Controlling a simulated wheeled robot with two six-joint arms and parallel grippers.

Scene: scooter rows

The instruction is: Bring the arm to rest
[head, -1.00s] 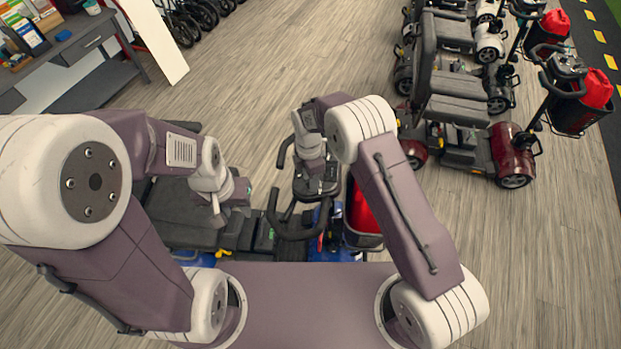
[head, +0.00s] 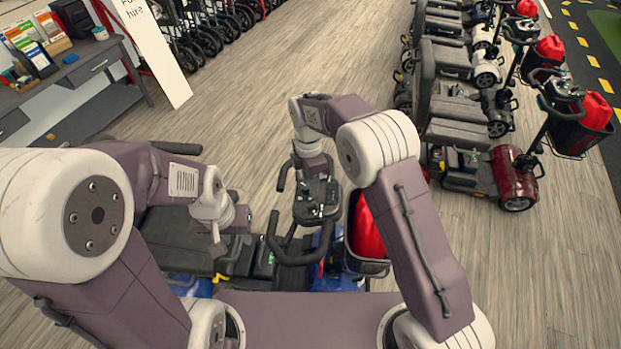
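A blue mobility scooter with a black seat stands close in front of me; its black tiller and handlebar (head: 316,205) are in the middle of the head view. My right arm reaches forward over it, with the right gripper (head: 316,172) pointing down at the tiller's top. Its fingertips are hard to make out against the dark tiller, and I cannot tell whether they touch it. My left arm is bent at the left, and its gripper (head: 226,226) hangs over the scooter's seat side. Its finger opening is not clear.
A red bag (head: 366,232) sits in the scooter's front basket, beside my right arm. A row of scooters (head: 470,150) stands at the right. A grey desk (head: 85,75) and a white sign board (head: 150,45) are at the upper left. The floor between is clear.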

